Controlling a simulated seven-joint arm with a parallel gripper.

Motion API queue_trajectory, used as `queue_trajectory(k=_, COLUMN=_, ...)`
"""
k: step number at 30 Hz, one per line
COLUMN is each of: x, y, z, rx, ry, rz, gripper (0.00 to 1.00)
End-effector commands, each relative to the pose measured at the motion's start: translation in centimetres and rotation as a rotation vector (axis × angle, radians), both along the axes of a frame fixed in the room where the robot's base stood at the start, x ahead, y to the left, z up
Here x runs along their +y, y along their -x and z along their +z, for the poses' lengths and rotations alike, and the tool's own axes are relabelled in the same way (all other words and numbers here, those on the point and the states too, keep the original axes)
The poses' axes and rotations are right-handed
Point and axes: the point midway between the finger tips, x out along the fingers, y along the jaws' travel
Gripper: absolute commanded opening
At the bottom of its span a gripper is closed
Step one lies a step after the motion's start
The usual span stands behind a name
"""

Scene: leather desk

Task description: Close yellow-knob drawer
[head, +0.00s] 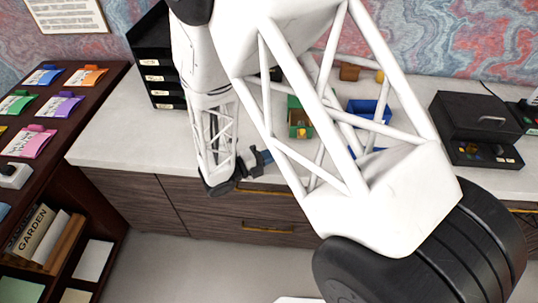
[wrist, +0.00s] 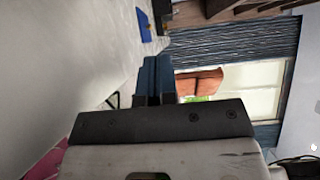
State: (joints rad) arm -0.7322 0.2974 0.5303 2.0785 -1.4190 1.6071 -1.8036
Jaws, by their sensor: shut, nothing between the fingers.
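My gripper (head: 262,157) has dark blue fingers pressed together, empty, at the front edge of the counter in the head view. Its fingers also show in the wrist view (wrist: 155,78). Beside them in the wrist view is a pale-bottomed, dark wood-edged space that looks like an open drawer (wrist: 255,92), with a reddish-brown thing (wrist: 200,82) and a bit of green in it. In the head view, wood cabinet drawers with brass bar handles (head: 268,229) lie below the counter. I cannot make out a yellow knob on any drawer; my arm hides part of the fronts.
On the pale counter (head: 115,140) stand a black tray stack (head: 155,75), a green box (head: 299,118), a blue bin (head: 365,110) and a black box (head: 478,118) with its lower tray out. A dark shelf with colored cards (head: 60,104) is at left.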

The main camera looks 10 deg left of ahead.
Motion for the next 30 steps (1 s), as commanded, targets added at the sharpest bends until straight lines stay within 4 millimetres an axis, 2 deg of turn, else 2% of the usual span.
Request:
queue_trajectory(k=24, x=-7.2, y=-4.6, z=0.0, rx=0.000, ry=0.000, rz=-0.003, gripper=0.00)
queue_trajectory(k=30, x=-7.5, y=-7.0, z=0.0, rx=0.000, ry=-0.001, rz=-0.003, gripper=0.00)
